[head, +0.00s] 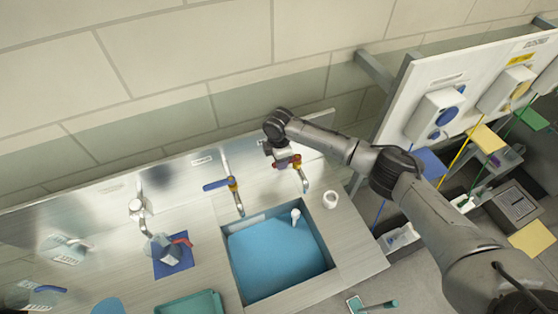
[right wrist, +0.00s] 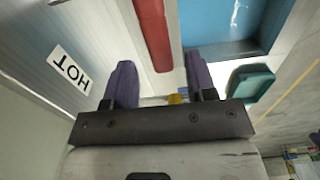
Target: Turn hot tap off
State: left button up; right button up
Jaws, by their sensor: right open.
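The hot tap has a red lever (head: 293,161) and a brass-coloured body, at the back right of the sink in the head view. In the right wrist view the red lever (right wrist: 153,32) lies ahead, lined up with the gap between my fingers. A label reading HOT (right wrist: 71,69) is on the back panel to the left. My right gripper (right wrist: 158,60) is open, with purple fingers either side of the lever's near end; contact cannot be told. In the head view the right gripper (head: 281,150) is at the tap, partly hidden by its wrist. My left gripper is not in view.
A blue-lever tap (head: 217,184) stands left of the hot tap. The blue sink (head: 275,262) is in front, with a small white item (head: 295,217) at its back edge. A white cup (head: 330,200) sits to the right. A jug (head: 172,253) and green tray (head: 190,305) are left.

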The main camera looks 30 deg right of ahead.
notch_tip(320, 180, up, 12)
jog(key=b, duration=0.2)
dwell(0.8)
